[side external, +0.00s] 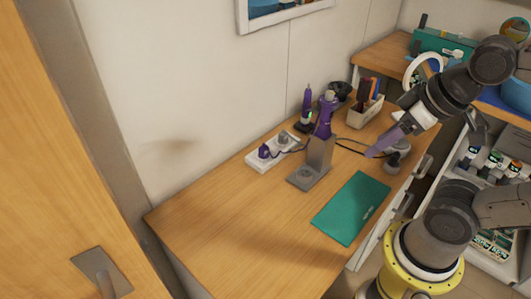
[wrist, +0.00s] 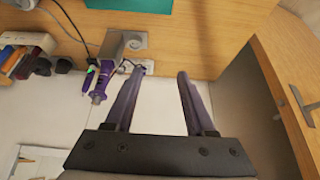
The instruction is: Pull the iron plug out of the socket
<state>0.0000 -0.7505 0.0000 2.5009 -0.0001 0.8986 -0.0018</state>
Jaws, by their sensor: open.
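A white socket strip (side external: 272,153) lies on the desk near the wall. A purple plug (side external: 264,151) and a grey plug (side external: 283,137) sit in it, with dark cords running right. I cannot tell which plug belongs to the iron. A purple styling tool (side external: 324,116) stands behind the grey stand.
A purple clipper (side external: 306,106), an organizer box (side external: 365,110) and a green folder (side external: 350,208) are also on the desk. The left front of the desk is clear. The wall (side external: 190,120) borders the back.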

